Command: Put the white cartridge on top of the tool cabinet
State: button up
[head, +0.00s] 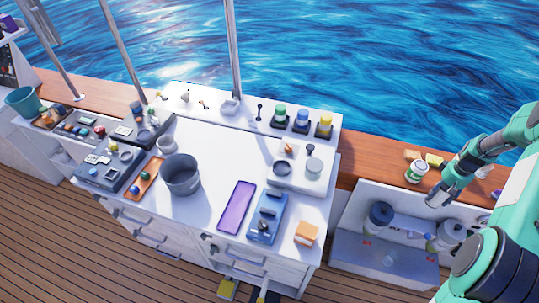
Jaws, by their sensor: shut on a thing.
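My gripper (434,201) is at the right, over the open white locker beside the cabinet. It points down and to the left. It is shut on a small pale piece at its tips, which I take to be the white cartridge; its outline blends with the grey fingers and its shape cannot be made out. The white tool cabinet (213,145) stands in the middle with drawers along its front. My gripper is to the right of the cabinet and apart from it.
A grey pot (181,175), a purple tablet (237,206), a blue case (267,217) and an orange box (306,233) stand on the cabinet. Its top has bare room in the middle. A white can (416,172) stands on the wooden ledge near my gripper. Lidded containers (379,217) stand in the locker.

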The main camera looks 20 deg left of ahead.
jog(key=shift+r, duration=0.15)
notch_tip(320, 180, up, 18)
jog(key=w+a+n+p, duration=0.2)
jog(key=a+n, duration=0.1)
jog(key=a, duration=1.9)
jog(key=w+a+n+p, duration=0.2)
jog(key=a+n, duration=0.1)
jog(key=a, duration=1.9)
jog(key=s+a+n+p, duration=0.15)
jog(key=s+a, duration=0.45)
jog(key=a, duration=0.6)
jog(key=s+a+n+p, duration=0.1)
jog(key=s+a+n, duration=0.2)
jog(key=s+a, duration=0.65)
jog(key=s+a+n+p, duration=0.15)
jog(key=s+a, duration=0.25)
jog(key=a, duration=1.1)
notch_tip(320, 180, down, 5)
jog(key=shift+w+a, duration=0.1)
jog(key=shift+a, duration=0.05)
